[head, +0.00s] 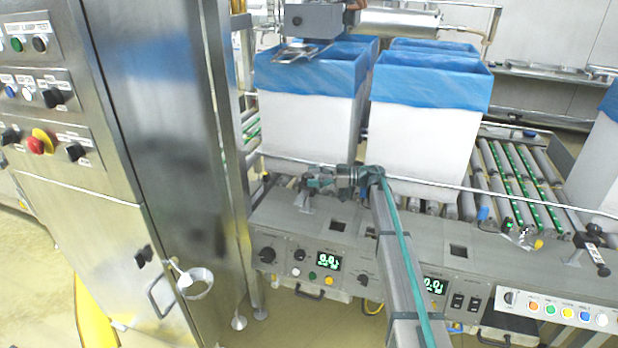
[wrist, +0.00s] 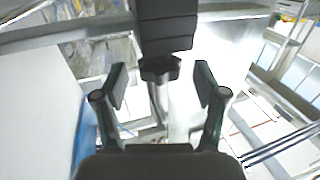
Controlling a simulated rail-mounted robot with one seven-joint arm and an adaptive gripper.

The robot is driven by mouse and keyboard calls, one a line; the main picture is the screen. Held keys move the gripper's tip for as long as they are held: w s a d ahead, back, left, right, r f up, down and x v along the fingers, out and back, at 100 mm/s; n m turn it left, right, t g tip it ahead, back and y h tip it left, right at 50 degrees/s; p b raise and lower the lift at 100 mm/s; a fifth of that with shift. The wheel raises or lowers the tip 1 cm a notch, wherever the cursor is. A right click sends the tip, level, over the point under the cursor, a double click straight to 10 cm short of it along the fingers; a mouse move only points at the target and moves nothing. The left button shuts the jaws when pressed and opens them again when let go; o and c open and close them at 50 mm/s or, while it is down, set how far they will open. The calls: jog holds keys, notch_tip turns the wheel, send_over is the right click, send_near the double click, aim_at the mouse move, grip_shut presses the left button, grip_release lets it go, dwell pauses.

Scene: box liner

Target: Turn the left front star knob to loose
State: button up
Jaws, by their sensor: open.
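The black star knob (wrist: 160,69) shows in the wrist view, at the upper middle, in front of a dark block. My gripper (wrist: 161,86) is open, with one finger pad on each side of the knob and a visible gap to each. I cannot tell how deep the knob sits between the pads, and the frames show no contact. In the head view my gripper (head: 318,182) points left, just above the left end of the grey console, by a small bracket (head: 308,203). The knob is too small to make out clearly there.
White boxes with blue liners (head: 310,118) stand behind the gripper. A thin rail (head: 450,184) runs in front of them. The console (head: 280,215) carries dials and displays below. A steel cabinet (head: 150,120) stands left, and a roller conveyor (head: 510,170) lies right.

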jog(key=d, duration=1)
jog(key=shift+w, duration=0.3)
jog(key=shift+d, duration=0.1)
